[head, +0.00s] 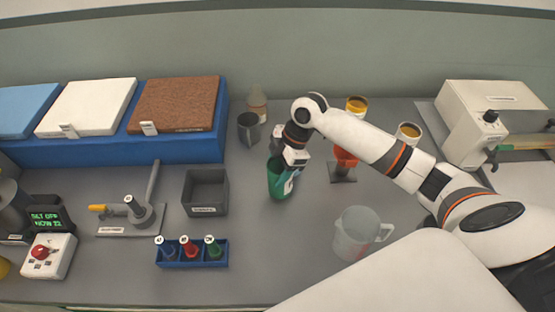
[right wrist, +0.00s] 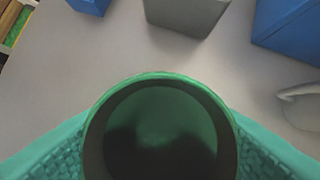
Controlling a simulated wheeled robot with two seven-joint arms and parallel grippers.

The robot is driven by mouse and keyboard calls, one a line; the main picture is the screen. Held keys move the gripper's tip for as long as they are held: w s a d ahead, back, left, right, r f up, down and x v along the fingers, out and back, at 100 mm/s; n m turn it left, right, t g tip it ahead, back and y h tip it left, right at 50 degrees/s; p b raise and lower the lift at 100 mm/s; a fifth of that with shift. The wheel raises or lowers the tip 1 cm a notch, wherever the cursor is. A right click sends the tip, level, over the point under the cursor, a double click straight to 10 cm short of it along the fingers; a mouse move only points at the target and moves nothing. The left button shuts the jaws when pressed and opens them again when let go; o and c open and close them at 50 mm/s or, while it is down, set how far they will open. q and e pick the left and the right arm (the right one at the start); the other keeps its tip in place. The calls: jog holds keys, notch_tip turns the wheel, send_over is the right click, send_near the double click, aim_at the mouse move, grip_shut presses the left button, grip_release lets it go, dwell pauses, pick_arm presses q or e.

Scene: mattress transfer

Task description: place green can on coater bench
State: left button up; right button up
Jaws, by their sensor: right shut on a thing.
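The green can (head: 278,181) is at the middle of the grey counter, roughly upright. My right gripper (head: 293,157) is shut on it near its top. In the right wrist view, the can (right wrist: 160,78) shows its round open rim and dark inside, between the textured teal finger pads. I cannot tell whether the can touches the counter. A cream machine (head: 490,110), possibly the coater, stands on a pale base at the back right; I cannot tell which surface is the coater bench. My left gripper is not in view.
A clear jug (head: 358,232) stands right of the can, below my right arm. A grey bin (head: 206,192) and a blue rack of bottles (head: 192,262) stand to the left. A grey cup (head: 249,129) is behind. The counter in front of the can is clear.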

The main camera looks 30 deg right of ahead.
jog(key=shift+f, duration=0.55)
jog(key=shift+f, duration=0.15)
jog(key=o, duration=1.2)
jog(key=b+v, duration=0.1)
jog(key=v, duration=1.1)
jog(key=shift+b, duration=0.35)
